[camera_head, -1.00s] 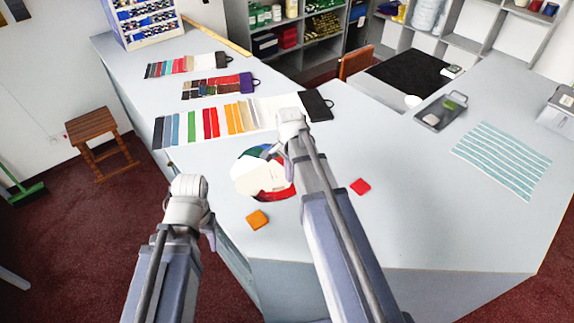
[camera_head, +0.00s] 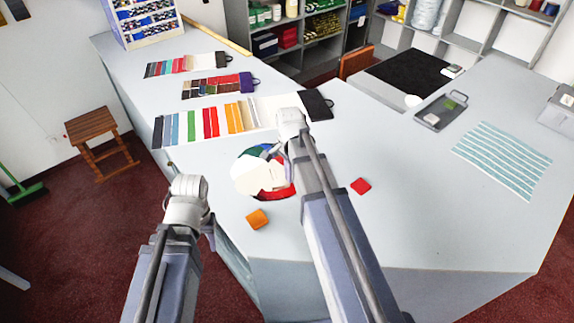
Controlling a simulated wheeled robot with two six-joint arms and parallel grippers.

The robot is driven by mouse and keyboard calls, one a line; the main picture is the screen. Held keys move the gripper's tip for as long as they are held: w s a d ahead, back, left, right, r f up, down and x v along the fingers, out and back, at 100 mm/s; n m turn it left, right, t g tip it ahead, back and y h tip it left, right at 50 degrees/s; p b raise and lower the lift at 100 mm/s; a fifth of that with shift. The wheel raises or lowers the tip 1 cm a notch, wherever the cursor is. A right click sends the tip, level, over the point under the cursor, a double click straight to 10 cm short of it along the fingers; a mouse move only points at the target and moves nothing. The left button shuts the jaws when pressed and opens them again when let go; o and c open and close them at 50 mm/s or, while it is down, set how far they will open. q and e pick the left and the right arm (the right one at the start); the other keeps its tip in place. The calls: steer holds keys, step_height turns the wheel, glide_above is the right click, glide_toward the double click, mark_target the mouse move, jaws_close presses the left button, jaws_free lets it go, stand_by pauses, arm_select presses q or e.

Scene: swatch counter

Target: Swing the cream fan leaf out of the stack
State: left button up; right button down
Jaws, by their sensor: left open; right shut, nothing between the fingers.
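A round fan of colour leaves lies on the grey counter, with green and blue leaves at the back and a red leaf (camera_head: 277,195) at the front. The cream leaf (camera_head: 262,178) lies across its middle, beside a whiter part at the left. My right gripper (camera_head: 268,154) is shut and empty at the fan's back right edge. My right arm hides part of the fan's right side, and contact with the leaf cannot be told. My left gripper (camera_head: 210,235) is open near the counter's left edge, apart from the fan; its fingers are mostly hidden.
An orange square (camera_head: 257,219) lies in front of the fan and a red square (camera_head: 361,186) to its right. Swatch strips (camera_head: 240,115) lie behind. A striped sheet (camera_head: 502,158) and a dark tray (camera_head: 440,112) lie at right. The counter's front right is clear.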

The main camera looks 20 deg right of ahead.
mark_target(277, 186)
steer(key=shift+f+b, duration=0.95)
steer(key=shift+f, duration=0.15)
steer(key=shift+s+a+m, duration=0.15)
steer(key=shift+a+m, duration=0.85)
steer(key=shift+a, duration=0.05)
steer(key=shift+a+m, duration=0.6)
steer(key=shift+a, duration=0.05)
steer(key=shift+a+m, duration=0.4)
steer(key=shift+m, duration=0.1)
